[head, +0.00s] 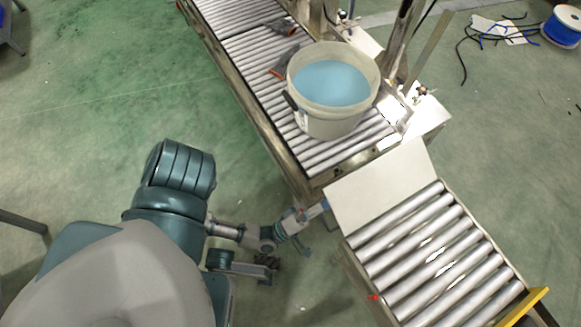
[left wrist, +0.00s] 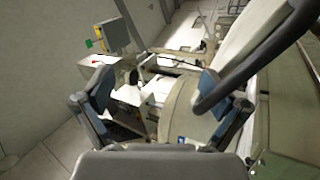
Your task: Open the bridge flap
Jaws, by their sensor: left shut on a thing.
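The bridge flap (head: 380,190) is a pale flat panel between the upper roller conveyor and the lower roller section. It looks to lie about level with the rollers. My left gripper (head: 308,220) is low beside the flap's left corner, below the conveyor end. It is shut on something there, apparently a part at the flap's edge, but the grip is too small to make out. In the left wrist view, a dark curved bar (left wrist: 245,70) passes by the right finger. My right gripper is not in view.
A bucket (head: 312,122) of blue liquid stands on the upper conveyor (head: 240,55), close behind the flap. The lower roller section (head: 430,255) has a yellow bar (head: 525,305) at its end. A blue cable spool (head: 564,27) and loose cables lie at upper right.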

